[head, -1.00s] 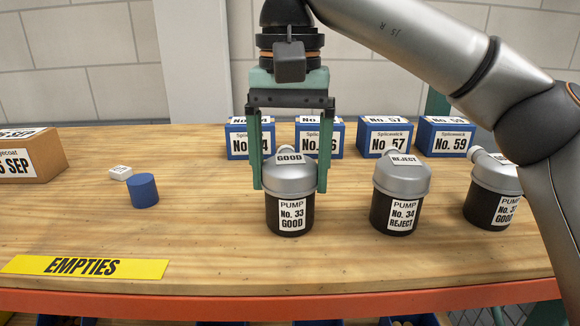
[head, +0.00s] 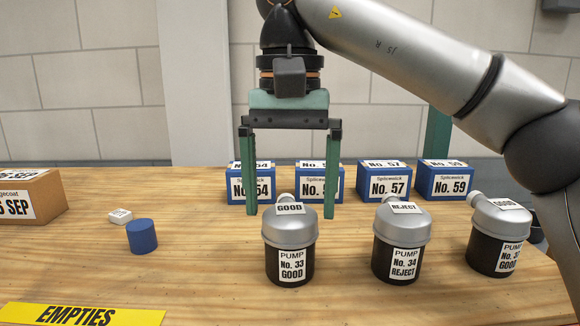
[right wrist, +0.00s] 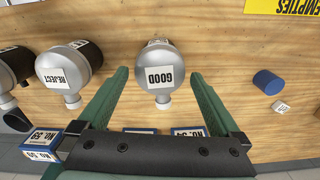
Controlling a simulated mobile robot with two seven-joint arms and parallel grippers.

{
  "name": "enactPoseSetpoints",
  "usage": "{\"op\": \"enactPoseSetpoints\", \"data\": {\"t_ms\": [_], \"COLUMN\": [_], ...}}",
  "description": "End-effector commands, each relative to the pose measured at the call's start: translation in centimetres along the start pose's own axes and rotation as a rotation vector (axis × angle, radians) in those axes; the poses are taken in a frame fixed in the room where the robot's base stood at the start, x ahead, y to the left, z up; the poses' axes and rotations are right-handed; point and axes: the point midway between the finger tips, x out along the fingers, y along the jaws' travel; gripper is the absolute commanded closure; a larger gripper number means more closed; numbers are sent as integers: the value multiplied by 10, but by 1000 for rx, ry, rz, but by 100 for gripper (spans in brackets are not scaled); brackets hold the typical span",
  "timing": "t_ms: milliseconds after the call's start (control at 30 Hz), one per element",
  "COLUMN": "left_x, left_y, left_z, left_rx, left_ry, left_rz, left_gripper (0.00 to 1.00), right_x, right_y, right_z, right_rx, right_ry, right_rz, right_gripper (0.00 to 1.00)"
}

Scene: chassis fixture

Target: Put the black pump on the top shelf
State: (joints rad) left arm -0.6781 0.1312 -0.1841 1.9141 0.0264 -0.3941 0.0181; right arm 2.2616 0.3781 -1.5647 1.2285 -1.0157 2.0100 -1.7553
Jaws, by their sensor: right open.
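Black pumps with silver lids stand upright in a row on the wooden top. Pump No. 33, labelled GOOD (head: 290,265), is leftmost. Pump No. 34, labelled REJECT (head: 402,262), is in the middle. A third pump, labelled GOOD (head: 497,248), is at the right. My right gripper (head: 290,214) is open and empty, its green fingertips around the height of No. 33's lid, apart from it. In the right wrist view No. 33 (right wrist: 159,72) lies beyond and between the spread fingers (right wrist: 163,72). My left gripper is not in view. No shelf can be made out as the top shelf.
Several blue boxes, including No. 57 (head: 384,184) and No. 59 (head: 445,184), stand behind the pumps. A blue cylinder (head: 141,237), a small white block (head: 120,216) and a brown carton (head: 28,198) are at left. A yellow EMPTIES strip (head: 80,314) lies in front.

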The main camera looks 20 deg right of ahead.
Motion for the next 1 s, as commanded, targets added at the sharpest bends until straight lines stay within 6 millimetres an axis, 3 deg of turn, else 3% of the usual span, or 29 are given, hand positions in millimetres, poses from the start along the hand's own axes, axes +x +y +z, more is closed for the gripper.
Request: {"op": "enactPoseSetpoints", "data": {"t_ms": [133, 400, 1000], "left_x": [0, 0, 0], "left_y": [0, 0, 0], "left_z": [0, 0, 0], "left_rx": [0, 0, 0], "left_ry": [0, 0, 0], "left_rz": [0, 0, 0], "left_gripper": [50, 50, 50], "right_x": [-23, -40, -43], "right_y": [0, 0, 0], "right_z": [0, 0, 0], "right_rx": [5, 2, 0], "right_ry": [7, 1, 0], "right_rz": [-2, 1, 0], "right_gripper": [0, 0, 0]}}
